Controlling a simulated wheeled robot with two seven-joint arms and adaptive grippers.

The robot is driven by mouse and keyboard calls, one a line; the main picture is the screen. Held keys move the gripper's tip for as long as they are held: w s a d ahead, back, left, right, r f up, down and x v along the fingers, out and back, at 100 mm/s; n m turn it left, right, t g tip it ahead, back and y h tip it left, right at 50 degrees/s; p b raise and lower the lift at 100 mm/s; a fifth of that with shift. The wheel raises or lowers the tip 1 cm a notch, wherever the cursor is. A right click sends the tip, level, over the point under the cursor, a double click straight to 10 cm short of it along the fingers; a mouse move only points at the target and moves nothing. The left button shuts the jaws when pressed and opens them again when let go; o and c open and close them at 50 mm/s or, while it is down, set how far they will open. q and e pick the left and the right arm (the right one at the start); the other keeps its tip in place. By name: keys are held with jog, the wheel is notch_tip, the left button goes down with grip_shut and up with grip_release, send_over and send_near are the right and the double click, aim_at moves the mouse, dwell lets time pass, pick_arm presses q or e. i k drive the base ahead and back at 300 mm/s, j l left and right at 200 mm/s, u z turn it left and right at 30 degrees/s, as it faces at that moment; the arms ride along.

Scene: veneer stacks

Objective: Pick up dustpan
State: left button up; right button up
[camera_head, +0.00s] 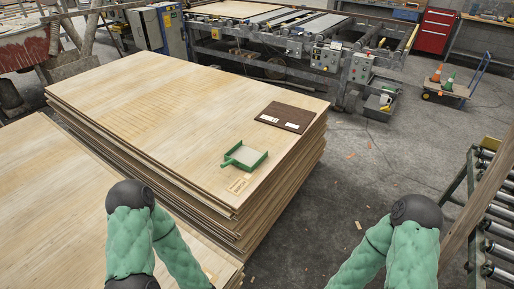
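A green dustpan (247,157) with a pale inner face lies on top of the larger veneer stack (150,110), near its right front corner. Its short handle points to the left. My two green-sleeved arms reach in from the bottom of the view, one at the left and one at the right. Both are well short of the dustpan and apart from it. Neither gripper shows; the arms' far ends are outside the frame.
A dark brown board (286,117) with white labels lies behind the dustpan. A small wooden piece (239,184) lies in front of it. A second veneer stack (50,200) is at the left. A roller conveyor (498,215) stands at the right.

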aim_at(247, 158)
jog(key=i+l, duration=0.5)
jog(key=i+l+u, duration=0.15)
jog(key=i+l, duration=0.8)
jog(key=l, duration=0.25)
jog(key=i+j+u, duration=0.05)
